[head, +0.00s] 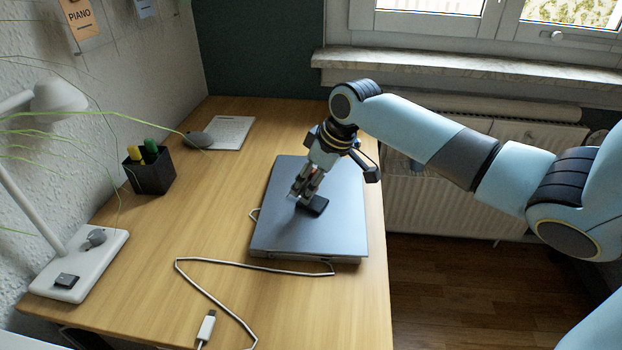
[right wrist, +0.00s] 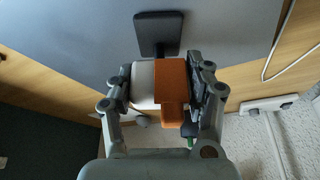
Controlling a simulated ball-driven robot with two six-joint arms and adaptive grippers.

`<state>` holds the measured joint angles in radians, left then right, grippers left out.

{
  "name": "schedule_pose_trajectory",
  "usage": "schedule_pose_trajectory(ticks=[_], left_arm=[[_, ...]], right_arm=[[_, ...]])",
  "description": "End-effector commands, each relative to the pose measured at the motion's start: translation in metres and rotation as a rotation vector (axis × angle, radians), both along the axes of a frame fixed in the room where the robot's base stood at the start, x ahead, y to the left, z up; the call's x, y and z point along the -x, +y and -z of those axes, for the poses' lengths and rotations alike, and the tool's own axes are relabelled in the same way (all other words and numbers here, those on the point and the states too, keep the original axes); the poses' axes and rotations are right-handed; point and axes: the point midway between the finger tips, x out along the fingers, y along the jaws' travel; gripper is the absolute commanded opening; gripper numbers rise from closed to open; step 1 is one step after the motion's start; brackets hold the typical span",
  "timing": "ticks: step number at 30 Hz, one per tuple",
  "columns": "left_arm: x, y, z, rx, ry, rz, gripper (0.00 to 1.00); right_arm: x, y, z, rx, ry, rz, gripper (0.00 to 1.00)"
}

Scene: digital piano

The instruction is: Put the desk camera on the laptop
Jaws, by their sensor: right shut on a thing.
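The closed grey laptop (head: 335,210) lies on the wooden desk near its right edge. My right gripper (head: 303,190) is over the left middle part of the laptop lid, pointing down. It is shut on the desk camera, whose dark square base (head: 316,207) shows at the lid; I cannot tell for certain whether it touches. In the right wrist view, the desk camera (right wrist: 172,82) shows a white and orange body between the fingers, with its dark base against the grey lid (right wrist: 225,30). The fingers hide most of the camera in the head view. My left gripper is not in view.
A white cable (head: 205,283) curls in front of the laptop. A black pen cup (head: 151,175), a white lamp base (head: 80,265), and a notepad (head: 229,132) with a grey mouse-like object (head: 200,139) stand on the left and at the back. The desk's middle is clear.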

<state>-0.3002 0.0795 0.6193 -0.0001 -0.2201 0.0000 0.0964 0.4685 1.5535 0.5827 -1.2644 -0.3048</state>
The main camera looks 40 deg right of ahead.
Motion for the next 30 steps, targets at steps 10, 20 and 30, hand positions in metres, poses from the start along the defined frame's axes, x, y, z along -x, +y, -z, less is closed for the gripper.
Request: schedule_pose_trajectory(ticks=[10,20,30], left_arm=[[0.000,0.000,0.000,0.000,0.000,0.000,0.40],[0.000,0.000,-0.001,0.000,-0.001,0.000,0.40],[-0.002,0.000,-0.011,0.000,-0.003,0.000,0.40]], right_arm=[[0.000,0.000,0.002,0.000,0.000,0.000,0.76],[0.000,-0.001,-0.002,0.001,-0.001,-0.001,0.76],[0.025,-0.009,-0.064,0.006,-0.003,-0.003,0.76]])
